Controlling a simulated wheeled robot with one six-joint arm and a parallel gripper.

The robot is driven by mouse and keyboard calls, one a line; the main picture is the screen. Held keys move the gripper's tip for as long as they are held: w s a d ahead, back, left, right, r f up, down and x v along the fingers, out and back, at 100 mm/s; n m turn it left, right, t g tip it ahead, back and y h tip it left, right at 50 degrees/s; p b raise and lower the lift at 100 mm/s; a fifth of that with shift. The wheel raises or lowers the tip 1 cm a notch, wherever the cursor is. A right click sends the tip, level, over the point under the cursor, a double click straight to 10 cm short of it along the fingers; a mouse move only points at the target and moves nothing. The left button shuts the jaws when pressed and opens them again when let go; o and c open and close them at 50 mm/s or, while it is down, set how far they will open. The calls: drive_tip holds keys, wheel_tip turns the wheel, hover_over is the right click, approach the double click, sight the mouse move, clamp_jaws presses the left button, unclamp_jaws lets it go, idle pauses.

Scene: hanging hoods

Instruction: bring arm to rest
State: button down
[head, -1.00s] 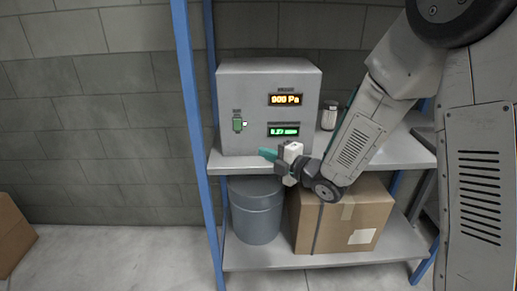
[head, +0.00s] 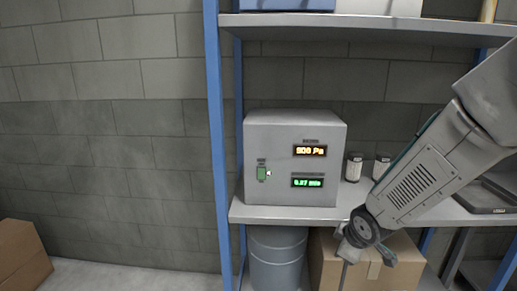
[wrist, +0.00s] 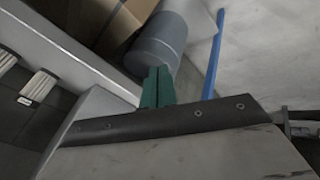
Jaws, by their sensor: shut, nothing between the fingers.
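My gripper is low in front of the shelf's lower bay in the head view, small and partly lost against my wrist. In the wrist view its green fingers (wrist: 157,88) are together with nothing between them. My arm comes down from the right edge of the head view. A grey control box (head: 270,180) stands on the middle shelf, with an orange display (head: 310,150) reading about 900 Pa and a green display (head: 307,182) below it. My gripper is apart from that box, below and right of it.
A blue-posted shelf rack (head: 216,120) holds two jars (head: 354,168) and a dark flat item (head: 490,195). Below are a grey bucket (head: 277,258) and a cardboard box (head: 330,270); the bucket also shows in the wrist view (wrist: 160,42). Clear floor (head: 130,275) lies left.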

drive_tip(key=s+d+r+m+g, duration=0.1)
drive_tip(key=s+r+m, duration=0.2)
drive_tip(key=s+r, duration=0.3)
drive_tip(key=s+d+r+m+g, duration=0.1)
drive_tip(key=s+r+m, duration=0.3)
drive_tip(key=s, duration=0.8)
drive_tip(key=s+d+r+m+g, duration=0.1)
drive_tip(key=s+r+m+g, duration=0.1)
drive_tip(key=s+r+m, duration=0.2)
drive_tip(key=s+r, duration=0.3)
drive_tip(key=s, duration=0.3)
drive_tip(key=shift+d+r+g, duration=0.3)
drive_tip(key=shift+d+g, duration=0.05)
drive_tip(key=shift+g, duration=0.05)
